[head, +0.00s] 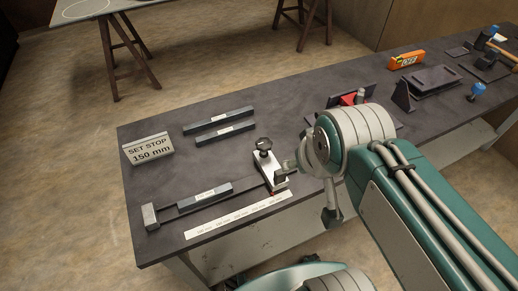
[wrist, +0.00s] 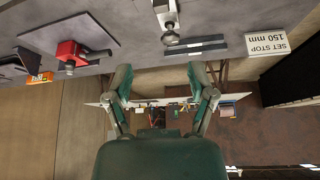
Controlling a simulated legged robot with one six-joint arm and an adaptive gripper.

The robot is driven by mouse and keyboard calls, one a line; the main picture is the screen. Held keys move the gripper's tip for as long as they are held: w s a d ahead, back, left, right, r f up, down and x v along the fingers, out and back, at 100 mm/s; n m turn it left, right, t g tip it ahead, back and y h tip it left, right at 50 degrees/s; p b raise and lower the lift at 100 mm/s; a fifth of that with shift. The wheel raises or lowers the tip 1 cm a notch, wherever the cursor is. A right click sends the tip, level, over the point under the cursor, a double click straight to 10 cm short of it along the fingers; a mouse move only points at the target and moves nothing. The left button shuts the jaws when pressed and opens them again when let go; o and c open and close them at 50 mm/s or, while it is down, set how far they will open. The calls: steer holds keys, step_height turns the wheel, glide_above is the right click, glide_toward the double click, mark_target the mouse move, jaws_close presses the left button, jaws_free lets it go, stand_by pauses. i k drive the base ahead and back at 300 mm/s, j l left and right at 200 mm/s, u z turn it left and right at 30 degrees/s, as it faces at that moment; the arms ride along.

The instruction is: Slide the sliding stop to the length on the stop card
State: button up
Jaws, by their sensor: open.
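The stop card (head: 149,149) stands at the bench's left end and reads "SET STOP 150 mm"; the wrist view also shows it (wrist: 268,43), upside down. The sliding stop (head: 271,171) is a pale block with a dark knob (head: 264,145), at the right part of a dark rail. A square end block (head: 150,215) is at the rail's left end. A white scale strip (head: 240,215) lies along the front. In the wrist view the stop (wrist: 166,14) is at the top, beyond my gripper (wrist: 161,74), which is open and empty. In the head view my arm partly hides the gripper.
Two dark labelled bars (head: 218,118) (head: 225,133) lie behind the rail, and another (head: 204,196) lies along it. A red device (head: 348,99), an orange instrument (head: 406,60) and a dark vise-like fixture (head: 430,80) stand to the right. Bench between card and bars is clear.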

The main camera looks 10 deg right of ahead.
mark_target(271, 170)
steer(key=k+l+z, duration=0.15)
steer(key=k+l, duration=0.55)
steer(key=k, duration=0.1)
